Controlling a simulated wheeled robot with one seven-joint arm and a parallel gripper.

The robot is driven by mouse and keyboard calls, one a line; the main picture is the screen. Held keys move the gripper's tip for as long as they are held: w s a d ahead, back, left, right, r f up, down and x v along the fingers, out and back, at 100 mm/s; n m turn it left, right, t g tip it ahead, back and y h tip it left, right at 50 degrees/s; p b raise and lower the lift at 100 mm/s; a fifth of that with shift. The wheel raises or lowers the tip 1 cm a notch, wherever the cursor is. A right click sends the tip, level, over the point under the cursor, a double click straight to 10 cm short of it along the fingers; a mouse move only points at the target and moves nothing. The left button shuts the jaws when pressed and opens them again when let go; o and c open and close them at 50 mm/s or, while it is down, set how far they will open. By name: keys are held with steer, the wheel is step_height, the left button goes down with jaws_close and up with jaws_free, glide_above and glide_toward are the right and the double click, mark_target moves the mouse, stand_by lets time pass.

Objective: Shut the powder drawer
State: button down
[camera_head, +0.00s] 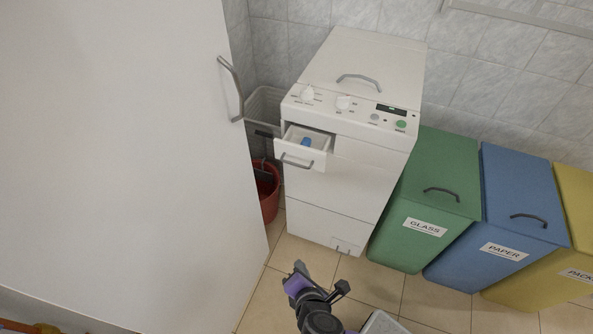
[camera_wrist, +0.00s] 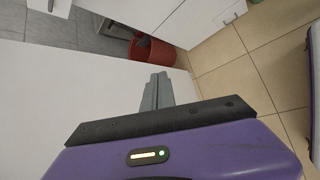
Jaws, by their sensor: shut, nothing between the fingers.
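The powder drawer (camera_head: 301,153) is at the upper left of the white washing machine's front (camera_head: 328,194). It is pulled out, with a grey bar handle on its face and something blue inside. The machine also shows at the top of the wrist view (camera_wrist: 196,22). My gripper (camera_wrist: 157,90) is shut and empty, its grey fingers together. In the head view my arm's purple end is low in the picture, in front of the machine and well apart from the drawer. The fingertips are too small to make out there.
A large white door (camera_head: 120,150) with a grey handle fills the left. A red bucket (camera_head: 266,190) stands between it and the machine. Green (camera_head: 428,190), blue (camera_head: 515,205) and yellow (camera_head: 560,250) bins stand to the right. Tiled floor (camera_head: 420,298) is free in front.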

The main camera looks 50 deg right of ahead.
steer(key=w+d+r+n+h, duration=0.2)
steer(key=w+r+h, duration=0.2)
steer(key=w, duration=0.3)
steer(key=n+g+h, duration=0.2)
steer(key=h, duration=0.3)
glide_toward(303, 155)
steer(key=d+f, duration=0.1)
steer(key=w+d+f+p, duration=0.1)
steer(key=d, duration=0.1)
steer(key=shift+w+f, duration=0.1)
steer(key=shift+w, duration=0.1)
steer(key=x, duration=0.3)
steer(key=r+x, duration=0.1)
steer(key=x, duration=0.4)
steer(key=shift+w+d, duration=0.1)
steer(key=shift+d, duration=0.3)
steer(key=shift+d+r, duration=0.2)
steer(key=shift+d, duration=0.1)
